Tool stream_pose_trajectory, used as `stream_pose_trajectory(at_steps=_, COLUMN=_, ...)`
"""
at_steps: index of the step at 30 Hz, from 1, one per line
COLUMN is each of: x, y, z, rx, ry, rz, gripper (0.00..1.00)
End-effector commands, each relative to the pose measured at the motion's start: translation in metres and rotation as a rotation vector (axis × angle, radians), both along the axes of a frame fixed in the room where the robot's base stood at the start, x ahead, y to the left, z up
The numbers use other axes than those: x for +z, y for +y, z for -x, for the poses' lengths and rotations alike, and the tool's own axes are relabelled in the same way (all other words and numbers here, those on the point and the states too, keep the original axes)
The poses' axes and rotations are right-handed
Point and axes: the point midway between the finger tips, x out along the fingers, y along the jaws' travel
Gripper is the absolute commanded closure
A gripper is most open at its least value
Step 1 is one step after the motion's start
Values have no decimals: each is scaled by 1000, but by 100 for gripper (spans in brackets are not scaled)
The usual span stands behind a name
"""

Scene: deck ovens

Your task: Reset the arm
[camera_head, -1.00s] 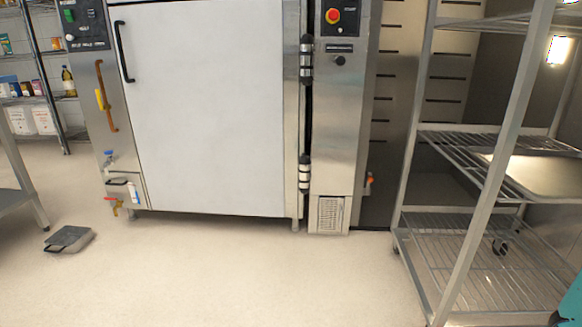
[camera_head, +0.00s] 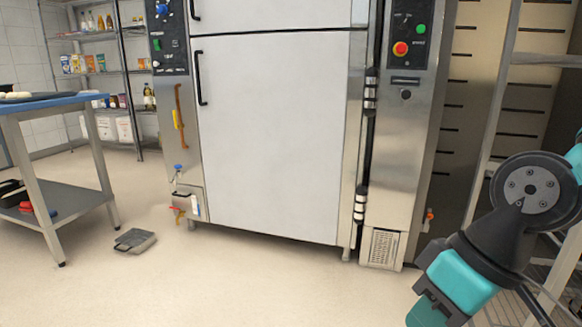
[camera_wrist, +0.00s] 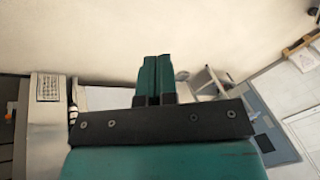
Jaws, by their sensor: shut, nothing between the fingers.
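My gripper (camera_wrist: 154,80) shows in the wrist view as two teal fingers side by side, shut with nothing between them. In the head view my teal and black arm stands at the lower right, in front of the wire rack. The fingers cannot be made out clearly in the head view.
A tall deck oven (camera_head: 270,135) with a closed pale door fills the middle. A metal rack (camera_head: 497,110) stands at the right. A blue-topped table (camera_head: 50,104) is at the left. A grey flat object (camera_head: 135,241) lies on the floor. The floor in front of the oven is clear.

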Motion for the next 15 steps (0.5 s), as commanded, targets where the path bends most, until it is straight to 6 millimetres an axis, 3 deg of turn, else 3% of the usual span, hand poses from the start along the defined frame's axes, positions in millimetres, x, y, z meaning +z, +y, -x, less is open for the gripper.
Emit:
stream_pose_trajectory(at_steps=3, x=19, y=9, z=37, rx=61, ry=11, rz=27, gripper=100)
stream_pose_trajectory(at_steps=5, x=31, y=9, z=52, rx=79, ry=21, rz=42, gripper=100)
stream_pose_trajectory(at_steps=15, x=121, y=8, z=47, rx=68, ry=24, rz=39, gripper=100)
